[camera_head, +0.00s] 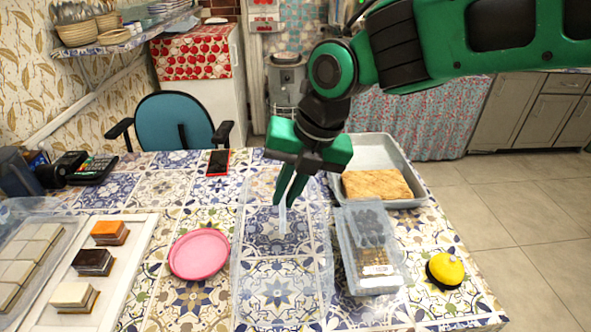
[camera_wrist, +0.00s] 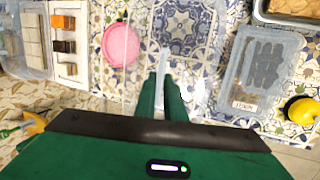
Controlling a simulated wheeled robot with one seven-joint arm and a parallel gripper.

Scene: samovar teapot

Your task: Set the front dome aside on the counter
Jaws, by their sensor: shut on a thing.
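My gripper (camera_head: 286,195) is green and points down over the middle of the tiled counter (camera_head: 188,300). Its fingers are shut on a thin, clear upright part, which I take to be the handle of the front dome (camera_head: 283,265). The dome is transparent, with faint pale edges and the blue floral tiles showing through it. I cannot tell whether its rim touches the counter. In the wrist view the fingers (camera_wrist: 163,80) are close together with a clear sliver between their tips. The white tray (camera_head: 138,262) at left holds three small cakes, uncovered.
A pink plate (camera_head: 199,254) lies left of the dome. Close on its right is a clear-lidded box (camera_head: 375,280), with a yellow bell (camera_head: 445,270) beyond. A metal pan (camera_head: 385,145) holds a brown slab. A phone (camera_head: 218,162) lies at the back. Another clear cover (camera_head: 62,222) stands far left.

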